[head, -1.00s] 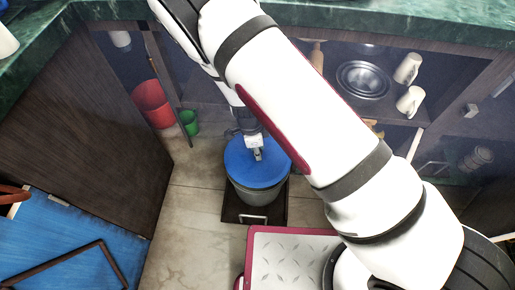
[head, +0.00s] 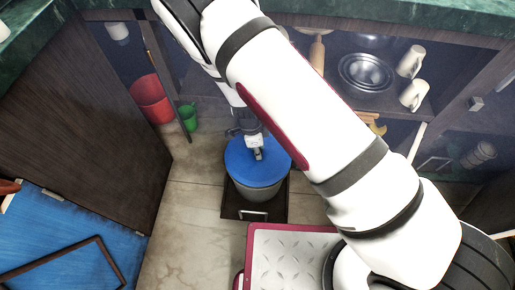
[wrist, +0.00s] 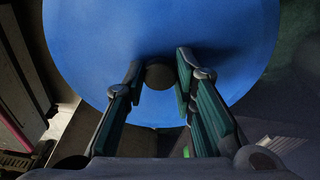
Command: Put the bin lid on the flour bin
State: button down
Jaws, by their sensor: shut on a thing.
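The round blue bin lid (head: 243,174) lies over the top of the grey flour bin (head: 258,194) in the head view. Whether it is seated on the rim or slightly above it, I cannot tell. My gripper (head: 257,154) is above the lid, at its centre. In the wrist view the lid (wrist: 160,25) fills the upper part, and my gripper (wrist: 160,73) has its two fingers on either side of the lid's dark round knob (wrist: 160,77). It is shut on the knob. The bin's rim is hidden under the lid.
The bin stands on a dark tray with a handle (head: 253,213) on the tiled floor. A red bucket (head: 150,100) and a green bucket (head: 189,118) stand to the left. An open cupboard door (head: 95,120) is on the left, and shelves with mugs (head: 411,62) are behind.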

jog(key=shift+f+b, duration=0.35)
jog(key=shift+f, duration=0.25)
jog(key=c, duration=1.2)
grip_release()
jog(key=shift+c, duration=0.2)
notch_tip(320, 180, up, 12)
jog(key=a, duration=0.1)
jog(key=shift+a, duration=0.25)
